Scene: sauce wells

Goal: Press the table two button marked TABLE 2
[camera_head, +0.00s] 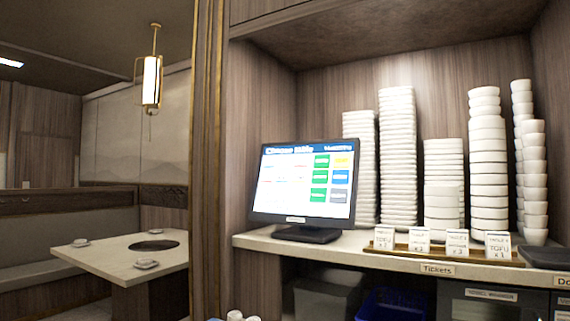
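A black touch screen (303,185) stands tilted on its base at the left end of the shelf counter. Its display has a blue header and a white area at the left with faint lines.
Tall stacks of white dishes (398,160) stand behind and right of the screen. A wooden ticket rack (440,253) with several cards sits on the counter (345,249). A wooden post (207,150) divides this niche from a dining table (115,257) at the left.

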